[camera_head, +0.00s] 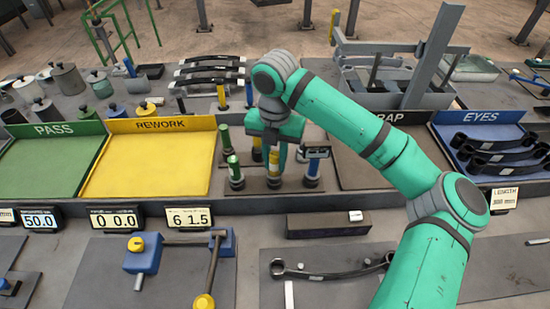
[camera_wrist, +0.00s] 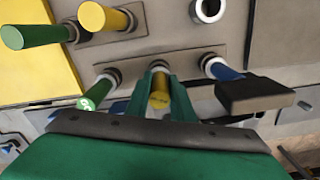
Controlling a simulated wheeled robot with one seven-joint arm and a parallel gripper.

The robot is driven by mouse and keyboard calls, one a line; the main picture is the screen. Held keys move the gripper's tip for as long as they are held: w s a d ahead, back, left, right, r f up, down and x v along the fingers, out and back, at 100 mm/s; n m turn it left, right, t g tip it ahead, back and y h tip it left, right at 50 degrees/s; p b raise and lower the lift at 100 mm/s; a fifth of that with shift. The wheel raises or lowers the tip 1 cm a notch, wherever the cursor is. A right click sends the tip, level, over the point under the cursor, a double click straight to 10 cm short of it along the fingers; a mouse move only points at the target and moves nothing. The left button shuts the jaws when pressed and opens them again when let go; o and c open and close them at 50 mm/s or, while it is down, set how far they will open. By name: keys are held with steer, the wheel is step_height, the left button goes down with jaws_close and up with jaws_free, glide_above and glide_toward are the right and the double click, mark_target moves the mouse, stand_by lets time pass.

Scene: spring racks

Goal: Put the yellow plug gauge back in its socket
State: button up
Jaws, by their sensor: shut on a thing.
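My gripper (camera_head: 273,148) points down over the socket rack. In the wrist view, its green fingers (camera_wrist: 168,98) are shut around a yellow plug gauge (camera_wrist: 160,92), which also shows below the gripper in the head view (camera_head: 273,162). The gauge stands about upright, with its lower end at a grey collar in the front row, between a green gauge (camera_wrist: 98,92) and a blue gauge (camera_wrist: 222,71). I cannot tell how deep it sits. Behind are another green gauge (camera_wrist: 35,35), another yellow gauge (camera_wrist: 100,17) and an open, empty ring socket (camera_wrist: 209,9).
A black block (camera_wrist: 252,94) sits at the blue gauge, close right of my fingers. The yellow rework tray (camera_head: 150,165) is left of the rack, and the dark scrap tray (camera_head: 365,170) is right. A dark box (camera_head: 328,226) lies in front.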

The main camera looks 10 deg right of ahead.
steer(key=shift+f, duration=0.55)
steer(key=o, duration=1.5)
steer(key=shift+r, duration=4)
